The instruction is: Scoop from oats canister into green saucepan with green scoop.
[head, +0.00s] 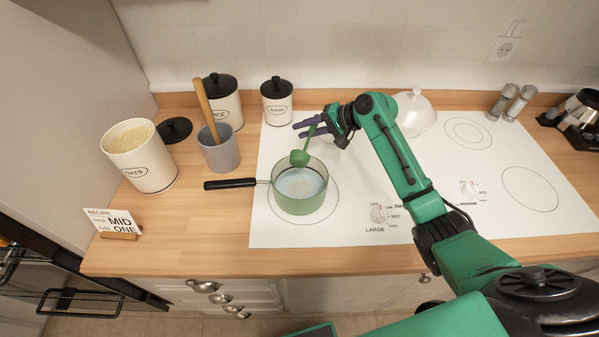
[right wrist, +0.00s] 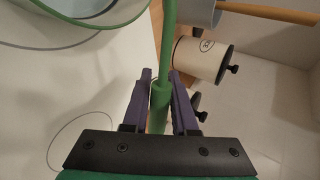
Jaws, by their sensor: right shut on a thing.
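The white oats canister (head: 146,172) stands open at the left, full of pale oats, with its black lid (head: 175,129) beside it. The green saucepan (head: 299,200) sits on the white cooktop with its black handle pointing left. My right gripper (head: 312,126) is shut on the handle of the green scoop (head: 300,158), whose bowl hangs over the pan's back rim. In the right wrist view the scoop handle (right wrist: 161,95) runs between the purple fingers. Whether the scoop holds oats cannot be told. My left gripper is not in view.
A grey crock (head: 219,153) with a wooden utensil stands between the oats canister and the pan. Lidded canisters (head: 277,108) stand behind. A recipe card (head: 113,222) is at the front left. Shakers (head: 518,103) and a coffee maker (head: 580,118) are at the right.

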